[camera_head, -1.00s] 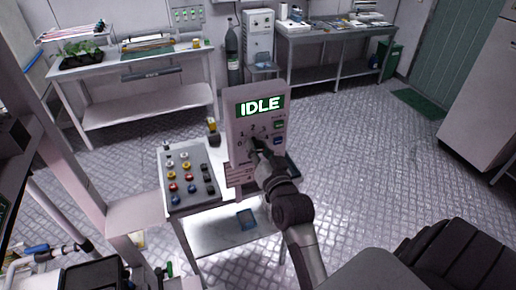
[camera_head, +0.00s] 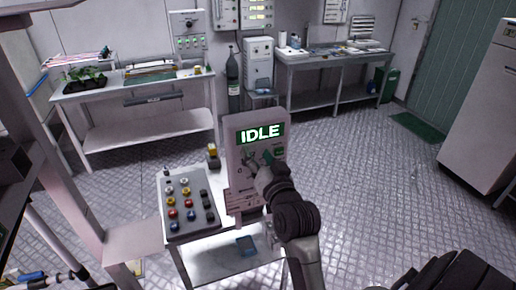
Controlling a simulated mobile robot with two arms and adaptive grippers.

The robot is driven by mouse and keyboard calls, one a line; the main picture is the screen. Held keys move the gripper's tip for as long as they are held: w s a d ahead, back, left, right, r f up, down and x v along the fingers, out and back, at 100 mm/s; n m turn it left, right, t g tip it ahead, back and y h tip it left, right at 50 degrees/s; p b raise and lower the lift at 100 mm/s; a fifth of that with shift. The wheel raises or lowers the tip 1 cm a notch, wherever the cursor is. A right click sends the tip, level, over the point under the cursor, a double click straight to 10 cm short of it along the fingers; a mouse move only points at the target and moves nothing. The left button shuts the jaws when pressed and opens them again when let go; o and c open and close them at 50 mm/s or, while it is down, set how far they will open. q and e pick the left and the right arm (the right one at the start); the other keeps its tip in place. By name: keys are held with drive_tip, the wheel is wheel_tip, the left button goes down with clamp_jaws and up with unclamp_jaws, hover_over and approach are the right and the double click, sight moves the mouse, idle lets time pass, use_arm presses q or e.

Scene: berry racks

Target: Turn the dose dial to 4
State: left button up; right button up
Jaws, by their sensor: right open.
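A pale upright panel (camera_head: 238,190) stands on a small cart, with a green display (camera_head: 260,133) at its top reading IDLE. My right gripper (camera_head: 258,160) is open in front of the panel's middle, below the display. Its fingers and wrist cover the dial area, so I cannot make out the dial, where it points, or whether the fingers touch it. A green button (camera_head: 279,152) shows at the panel's right, close beside the fingers. My left gripper is not in view.
A grey box (camera_head: 176,221) with several coloured buttons lies left of the panel on the cart. A small yellow-topped item (camera_head: 212,155) stands behind it. Benches (camera_head: 135,90) line the back wall, beside a dark gas cylinder (camera_head: 234,85). The floor right of the cart is clear.

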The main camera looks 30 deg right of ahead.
drive_tip(key=shift+r, duration=1.6)
drive_tip(key=shift+f, duration=0.1)
